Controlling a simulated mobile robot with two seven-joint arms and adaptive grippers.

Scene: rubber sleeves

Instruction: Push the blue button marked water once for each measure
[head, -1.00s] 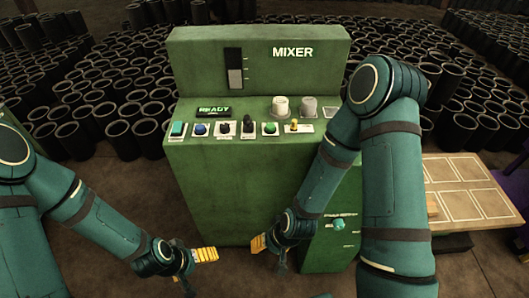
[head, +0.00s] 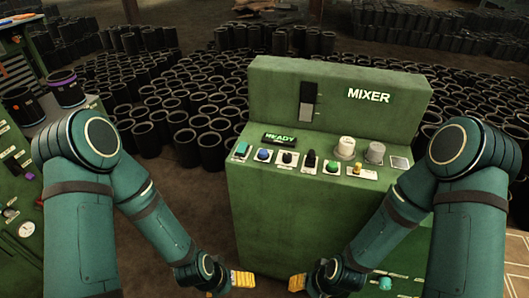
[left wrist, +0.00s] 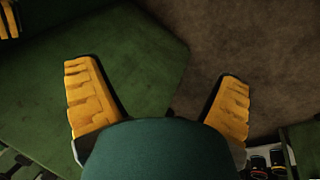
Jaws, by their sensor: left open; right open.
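The green mixer (head: 300,225) stands in front of me in the head view, with a sloped panel. The blue round button (head: 263,155) sits near the panel's left end, right of a teal square button (head: 241,150). Its label is too small to read. The display (head: 287,138) above reads READY. My left gripper (head: 243,280) is low in front of the mixer, below the panel and well away from the button. In the left wrist view its yellow fingers (left wrist: 157,75) are spread and empty. My right gripper (head: 297,283) is also low there, open, partly seen.
Further right on the panel are a black knob (head: 310,160), a green button (head: 331,167) and a yellow-tipped switch (head: 357,169). Two pale caps stand behind them. A green bench (head: 20,190) with dark sleeves is at the left. Many black sleeves (head: 180,110) cover the floor behind.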

